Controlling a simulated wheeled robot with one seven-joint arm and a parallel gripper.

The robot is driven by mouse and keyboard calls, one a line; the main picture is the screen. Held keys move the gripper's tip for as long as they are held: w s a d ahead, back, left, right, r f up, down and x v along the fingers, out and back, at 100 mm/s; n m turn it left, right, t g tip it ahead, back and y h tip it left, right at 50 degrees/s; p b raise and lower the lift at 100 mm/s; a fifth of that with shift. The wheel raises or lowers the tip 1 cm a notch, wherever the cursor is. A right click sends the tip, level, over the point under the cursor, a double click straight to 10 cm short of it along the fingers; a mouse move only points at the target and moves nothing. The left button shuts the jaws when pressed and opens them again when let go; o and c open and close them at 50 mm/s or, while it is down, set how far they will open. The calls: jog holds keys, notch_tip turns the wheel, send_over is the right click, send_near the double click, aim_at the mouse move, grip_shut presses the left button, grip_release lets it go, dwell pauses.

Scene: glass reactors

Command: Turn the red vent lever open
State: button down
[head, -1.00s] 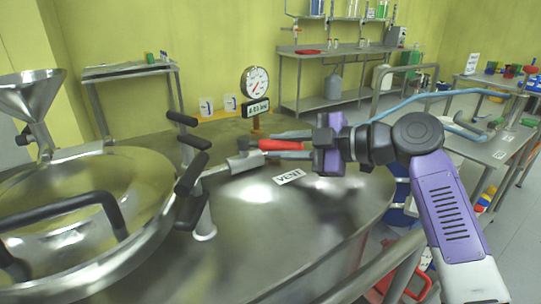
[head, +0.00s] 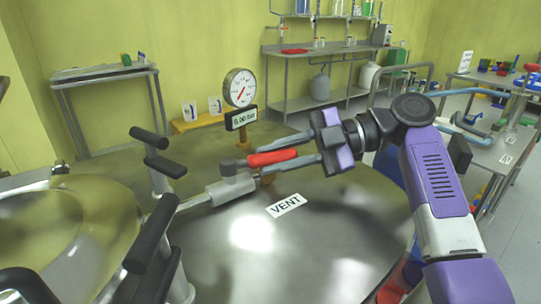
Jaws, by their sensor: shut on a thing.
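The red vent lever (head: 272,157) is on a grey valve body (head: 232,188) at the end of a short pipe, above the domed steel lid (head: 330,225). A white VENT label (head: 286,205) lies on the lid just in front of it. My gripper (head: 262,161) comes in from the right, with one finger on the far side of the red lever and one on the near side. It is shut on the lever, whose ends show past the fingers. The lever lies roughly sideways, tilted slightly up to the right. Its exact valve position is hard to tell.
A round pressure gauge (head: 240,88) with a small display (head: 241,118) stands behind the valve. Black handles (head: 152,235) and the round manway lid (head: 50,235) are at the left. A steel bench (head: 330,50) stands at the back.

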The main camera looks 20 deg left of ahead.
aim_at(275, 152)
jog(key=shift+f, duration=0.15)
jog(key=c, duration=1.2)
grip_release()
jog(key=shift+c, duration=0.2)
jog(key=shift+r, duration=0.2)
notch_tip(275, 152, up, 20)
jog(key=p, duration=0.5)
jog(key=shift+f, duration=0.15)
